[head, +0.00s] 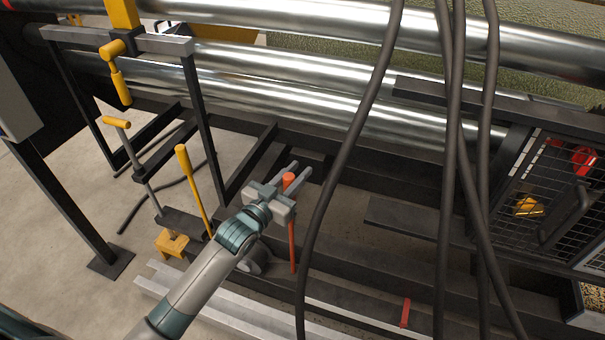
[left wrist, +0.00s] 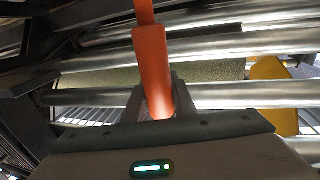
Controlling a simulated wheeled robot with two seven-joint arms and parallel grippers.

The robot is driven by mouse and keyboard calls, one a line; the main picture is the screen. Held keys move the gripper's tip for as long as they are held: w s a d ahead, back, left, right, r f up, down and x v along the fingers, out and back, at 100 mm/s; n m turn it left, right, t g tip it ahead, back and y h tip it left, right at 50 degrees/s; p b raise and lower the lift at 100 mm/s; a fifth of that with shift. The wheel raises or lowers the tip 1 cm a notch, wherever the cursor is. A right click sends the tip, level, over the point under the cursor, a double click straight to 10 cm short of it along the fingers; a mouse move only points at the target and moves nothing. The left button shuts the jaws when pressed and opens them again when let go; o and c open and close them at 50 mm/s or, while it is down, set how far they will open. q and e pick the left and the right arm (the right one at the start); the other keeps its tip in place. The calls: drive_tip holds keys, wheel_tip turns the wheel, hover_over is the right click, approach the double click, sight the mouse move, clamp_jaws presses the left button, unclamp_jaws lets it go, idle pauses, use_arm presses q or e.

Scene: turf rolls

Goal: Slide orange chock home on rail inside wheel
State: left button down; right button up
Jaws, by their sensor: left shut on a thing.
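My left gripper (head: 296,172) is shut on an upright orange handle (head: 292,238) near the middle of the head view. The handle's rounded top shows between the fingers, and its shaft runs down toward the dark frame beams. In the left wrist view the thick orange grip (left wrist: 151,65) stands between the two fingers (left wrist: 160,98). I cannot make out a chock body at the handle's lower end. A grey wheel (head: 252,264) shows partly behind my forearm. A pale metal rail (head: 225,312) runs along the floor below it. My right gripper is not in view.
Dark hoses (head: 350,150) hang just right of the gripper. A yellow lever (head: 194,190) and a yellow block (head: 172,243) stand to the left. Shiny rollers (head: 300,85) lie behind. A mesh guard (head: 535,190) is at right. A small red piece (head: 405,312) sits low on the frame.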

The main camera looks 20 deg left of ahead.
use_arm(q)
drive_tip(key=shift+a+r, duration=0.15)
drive_tip(key=shift+a, duration=1.1)
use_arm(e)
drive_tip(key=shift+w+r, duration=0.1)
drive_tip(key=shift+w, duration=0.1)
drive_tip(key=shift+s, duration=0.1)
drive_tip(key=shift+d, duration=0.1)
use_arm(q)
drive_tip(key=c, duration=1.4)
unclamp_jaws()
drive_tip(key=p+v, duration=0.1)
drive_tip(key=v, duration=1.6)
drive_tip(key=shift+s+a, duration=0.1)
drive_tip(key=shift+s, duration=0.1)
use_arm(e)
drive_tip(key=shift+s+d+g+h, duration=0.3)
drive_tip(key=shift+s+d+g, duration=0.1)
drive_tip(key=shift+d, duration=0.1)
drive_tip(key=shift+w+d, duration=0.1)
